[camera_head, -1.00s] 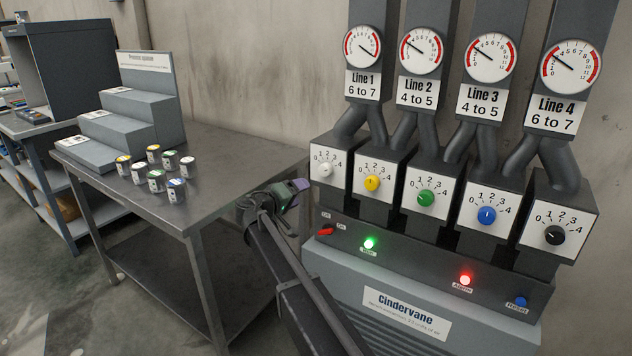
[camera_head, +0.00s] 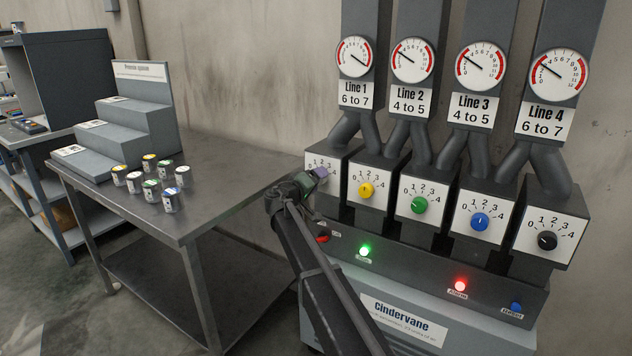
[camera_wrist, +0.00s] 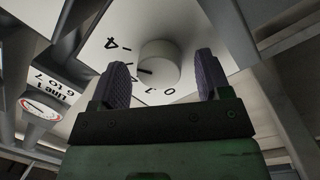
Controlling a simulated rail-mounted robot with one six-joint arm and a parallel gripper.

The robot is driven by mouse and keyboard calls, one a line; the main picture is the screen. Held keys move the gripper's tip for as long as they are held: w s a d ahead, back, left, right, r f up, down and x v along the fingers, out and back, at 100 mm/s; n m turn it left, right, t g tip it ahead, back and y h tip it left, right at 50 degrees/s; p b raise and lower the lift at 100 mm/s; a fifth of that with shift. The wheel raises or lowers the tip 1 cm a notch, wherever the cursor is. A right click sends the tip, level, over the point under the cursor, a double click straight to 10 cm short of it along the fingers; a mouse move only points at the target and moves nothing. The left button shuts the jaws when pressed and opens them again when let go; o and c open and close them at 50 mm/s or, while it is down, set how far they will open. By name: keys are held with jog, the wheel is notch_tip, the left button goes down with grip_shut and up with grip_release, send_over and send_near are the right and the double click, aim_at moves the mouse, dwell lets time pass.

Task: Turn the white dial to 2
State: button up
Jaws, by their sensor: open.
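The white dial (camera_wrist: 160,62) sits on a white face plate marked 0 to 4, seen turned over in the wrist view. A short dark mark shows at its lower left; which number it points to I cannot tell. My gripper (camera_wrist: 162,76) is open, with its purple fingers on either side of the dial in the picture. Contact is not clear. In the head view my gripper (camera_head: 314,180) is in front of the leftmost dial box (camera_head: 328,156) and hides the white dial. The Line 1 gauge (camera_head: 354,57) stands above, labelled 6 to 7.
To the right are the yellow dial (camera_head: 366,190), green dial (camera_head: 419,205), blue dial (camera_head: 480,221) and black dial (camera_head: 547,240). Below are a red switch (camera_head: 322,238), a lit green lamp (camera_head: 364,252) and a lit red lamp (camera_head: 460,286). A metal table (camera_head: 215,205) with small cans stands left.

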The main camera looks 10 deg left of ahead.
jog(key=c, duration=0.9)
jog(key=shift+c, duration=0.2)
jog(key=shift+n, duration=0.3)
jog(key=n+t+b, duration=0.1)
jog(key=n, duration=0.5)
jog(key=n+b, duration=0.1)
jog(key=n, duration=0.4)
jog(key=shift+s+f+n+t, duration=0.1)
jog(key=shift+f+n+t, duration=0.05)
jog(key=shift+n+t, duration=0.25)
jog(key=o, duration=0.9)
jog(key=shift+o, duration=0.2)
jog(key=shift+s, duration=0.1)
